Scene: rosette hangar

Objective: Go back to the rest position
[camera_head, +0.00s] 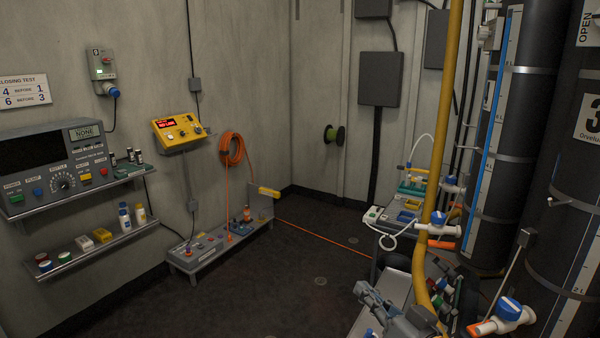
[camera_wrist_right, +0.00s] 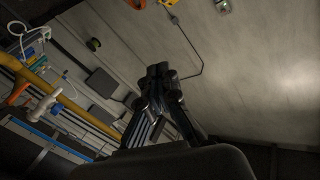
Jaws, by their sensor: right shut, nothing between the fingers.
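My right gripper (camera_head: 364,291) shows low in the head view, right of centre, in front of the floor and the grey bench at the cylinders. In the right wrist view its dark fingers (camera_wrist_right: 160,72) are together, with nothing between them. It appears clear of the wall equipment. My left gripper is not in view. The rest position is not marked by anything visible.
A yellow pipe (camera_head: 446,120) runs down close to my right gripper, beside large black cylinders (camera_head: 508,150) with valves. A control panel (camera_head: 65,165) and shelf (camera_head: 100,252) line the left wall. An orange hose (camera_head: 310,231) crosses the floor. The middle floor (camera_head: 230,290) is clear.

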